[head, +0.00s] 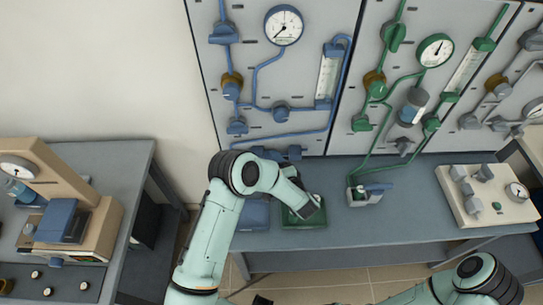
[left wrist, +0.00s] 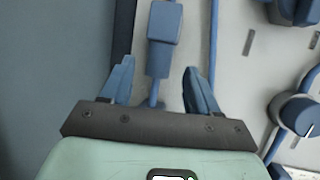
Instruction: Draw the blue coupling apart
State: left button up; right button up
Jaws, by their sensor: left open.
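In the left wrist view, a blue fitting that looks like the coupling (left wrist: 163,27) has a block-shaped body and a thin stem running down between my fingers. My left gripper (left wrist: 160,85) is open, with one blue finger on either side of the stem and a gap to each. Several blue fittings sit on the blue-piped panel (head: 292,75); I cannot tell which one is the coupling. My right gripper is out of view.
A blue tray (head: 254,216) and a green tray (head: 305,222) lie on the bench (head: 400,221) by my left arm. A green-piped panel (head: 345,130) stands to the right. A blue knob (left wrist: 300,112) is right of the gripper. A control box (head: 490,208) sits at right.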

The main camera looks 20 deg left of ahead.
pick_arm(q)
jog(key=shift+x, duration=2)
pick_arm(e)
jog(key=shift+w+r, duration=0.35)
pick_arm(q)
grip_shut()
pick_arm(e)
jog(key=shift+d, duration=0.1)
